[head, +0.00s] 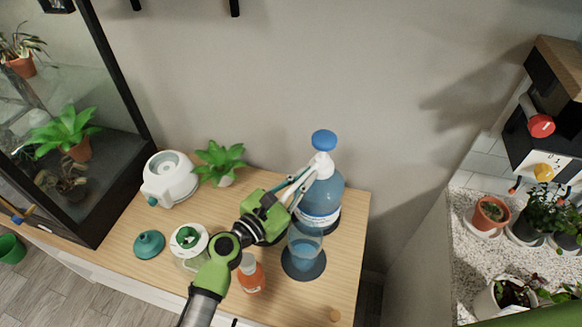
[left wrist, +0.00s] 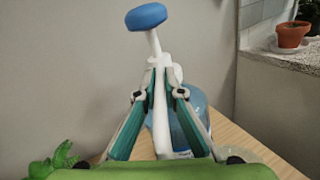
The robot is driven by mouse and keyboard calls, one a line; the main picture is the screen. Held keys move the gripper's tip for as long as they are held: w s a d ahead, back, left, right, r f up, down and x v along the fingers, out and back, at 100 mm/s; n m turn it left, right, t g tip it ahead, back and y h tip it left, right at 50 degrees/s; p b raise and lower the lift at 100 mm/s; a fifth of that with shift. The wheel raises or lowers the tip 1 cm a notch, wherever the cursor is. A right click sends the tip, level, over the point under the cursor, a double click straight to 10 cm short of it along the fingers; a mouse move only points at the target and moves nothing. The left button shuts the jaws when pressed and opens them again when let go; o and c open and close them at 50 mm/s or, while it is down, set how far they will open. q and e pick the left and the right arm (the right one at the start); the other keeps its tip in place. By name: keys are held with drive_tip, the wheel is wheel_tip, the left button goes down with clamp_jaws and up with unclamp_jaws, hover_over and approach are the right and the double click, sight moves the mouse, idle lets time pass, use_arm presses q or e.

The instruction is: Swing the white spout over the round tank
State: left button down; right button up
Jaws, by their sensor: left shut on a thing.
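A large blue bottle (head: 322,195) stands at the back right of the wooden table, with a white pump neck and a round blue knob (head: 324,140) on top. The knob also shows in the left wrist view (left wrist: 146,17). My left gripper (head: 314,172) is shut on the white spout (left wrist: 160,125), which runs down between its fingers in the left wrist view. A round clear tank (head: 305,236) with blue contents stands in front of the bottle on a dark round mat (head: 303,273). Arm and fingers partly hide bottle and tank. My right gripper is not in view.
An orange bottle (head: 251,275) stands close beside my left arm. A white-and-teal vessel (head: 171,181), a green plant (head: 220,161) and a teal lid (head: 149,244) are to the left. A glass case stands far left. The table's right end is mostly clear.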

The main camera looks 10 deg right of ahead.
use_arm(q)
drive_tip(key=shift+s+d+r+n+t+y, duration=0.1)
drive_tip(key=shift+s+d+n+t+y, duration=0.1)
drive_tip(key=shift+n+t+y, duration=0.4)
drive_tip(key=shift+p, duration=0.3)
drive_tip(key=shift+s+d+n+t+y, duration=0.25)
drive_tip(key=shift+n+t+y, duration=0.15)
drive_tip(key=shift+y, duration=0.1)
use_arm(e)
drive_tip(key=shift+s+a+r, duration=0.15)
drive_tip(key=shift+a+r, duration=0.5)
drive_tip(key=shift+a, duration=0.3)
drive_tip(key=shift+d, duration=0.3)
use_arm(q)
drive_tip(key=c, duration=2.1)
unclamp_jaws()
drive_tip(key=shift+c, duration=0.2)
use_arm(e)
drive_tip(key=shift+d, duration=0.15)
